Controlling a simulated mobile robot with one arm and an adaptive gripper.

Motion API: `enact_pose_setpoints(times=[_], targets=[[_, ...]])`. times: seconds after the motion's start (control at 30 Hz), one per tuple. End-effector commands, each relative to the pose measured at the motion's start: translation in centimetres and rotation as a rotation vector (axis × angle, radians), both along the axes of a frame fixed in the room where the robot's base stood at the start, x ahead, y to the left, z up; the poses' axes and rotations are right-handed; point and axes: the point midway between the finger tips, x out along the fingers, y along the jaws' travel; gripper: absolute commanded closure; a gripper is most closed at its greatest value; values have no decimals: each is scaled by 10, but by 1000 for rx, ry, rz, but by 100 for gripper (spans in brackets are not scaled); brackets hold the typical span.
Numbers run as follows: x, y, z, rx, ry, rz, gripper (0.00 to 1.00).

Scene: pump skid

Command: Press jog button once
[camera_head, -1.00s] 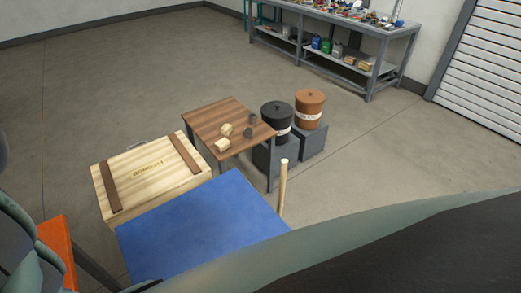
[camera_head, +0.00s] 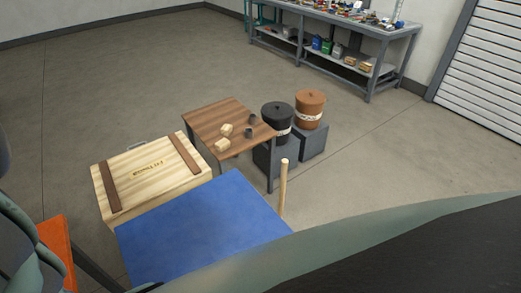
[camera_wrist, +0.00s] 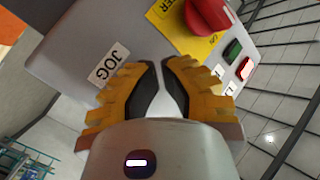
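In the wrist view a grey control panel (camera_wrist: 85,38) carries a white JOG label (camera_wrist: 108,64). My gripper (camera_wrist: 161,66) is in front of the panel, with its yellow fingers drawn in and their tips almost together to the right of the JOG label. Nothing is seen held between them. The jog button itself is not visible; the fingers may hide it. I cannot tell whether the tips touch the panel. The head view does not show the gripper or the panel's buttons.
Beside the fingers, the panel has a red mushroom button (camera_wrist: 207,14) on a yellow plate (camera_wrist: 168,14), a green button (camera_wrist: 233,50) and a red button (camera_wrist: 246,68). In the head view a wooden crate (camera_head: 150,175), a blue surface (camera_head: 200,228) and a small table (camera_head: 215,112) stand on open floor.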

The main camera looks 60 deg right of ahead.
Motion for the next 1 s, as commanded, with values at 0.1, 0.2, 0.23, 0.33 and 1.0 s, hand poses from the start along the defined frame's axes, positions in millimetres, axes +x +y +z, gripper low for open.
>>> enact_pose_setpoints(times=[0.1, 0.2, 0.23, 0.33, 1.0], targets=[[2, -3, 0, 0, -1, -4, 100], [3, -3, 0, 0, -1, -4, 100], [4, -3, 0, -1, 0, -5, 100], [5, -4, 0, -1, 1, -4, 100], [-11, 1, 2, 1, -1, -6, 100]])
